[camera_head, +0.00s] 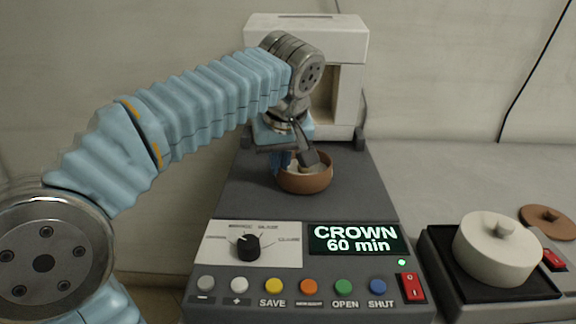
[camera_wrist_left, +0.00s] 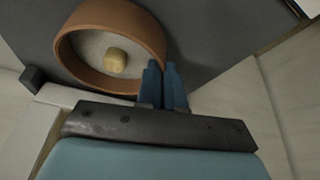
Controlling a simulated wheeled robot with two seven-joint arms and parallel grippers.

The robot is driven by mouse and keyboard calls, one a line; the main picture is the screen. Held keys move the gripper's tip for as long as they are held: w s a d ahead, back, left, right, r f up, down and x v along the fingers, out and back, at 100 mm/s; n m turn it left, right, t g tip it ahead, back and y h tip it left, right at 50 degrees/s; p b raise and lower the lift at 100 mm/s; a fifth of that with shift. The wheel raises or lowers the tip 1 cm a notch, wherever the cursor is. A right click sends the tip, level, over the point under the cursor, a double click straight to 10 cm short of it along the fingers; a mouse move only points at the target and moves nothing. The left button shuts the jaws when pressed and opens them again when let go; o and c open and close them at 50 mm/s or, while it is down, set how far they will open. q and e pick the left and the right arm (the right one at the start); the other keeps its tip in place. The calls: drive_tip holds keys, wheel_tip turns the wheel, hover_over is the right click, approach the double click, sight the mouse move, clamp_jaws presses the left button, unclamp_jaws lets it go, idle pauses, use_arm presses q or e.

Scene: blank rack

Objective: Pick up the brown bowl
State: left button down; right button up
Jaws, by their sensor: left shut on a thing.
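The brown bowl (camera_head: 306,184) is on the dark top of the machine, under my left arm. In the left wrist view the bowl (camera_wrist_left: 74,73) shows a pale inside with a small tan lump (camera_wrist_left: 116,60) in it. I cannot tell whether the bowl is clear of the surface. My right gripper is not in view.
A white tower (camera_head: 345,45) of the machine stands behind the bowl. In front is a control panel with a knob (camera_head: 248,247), several coloured buttons and a display (camera_head: 357,239) reading "CROWN 60 min". A lidded cream pot (camera_head: 497,250) and a brown disc (camera_head: 549,219) are at right.

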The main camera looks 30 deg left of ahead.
use_arm(q)
drive_tip(key=shift+r, duration=0.6)
drive_tip(key=s+d+r, duration=0.9)
drive_tip(key=d+r, duration=0.1)
drive_tip(key=r, duration=0.1)
drive_tip(key=shift+d+r, duration=0.25)
drive_tip(key=shift+r, duration=0.15)
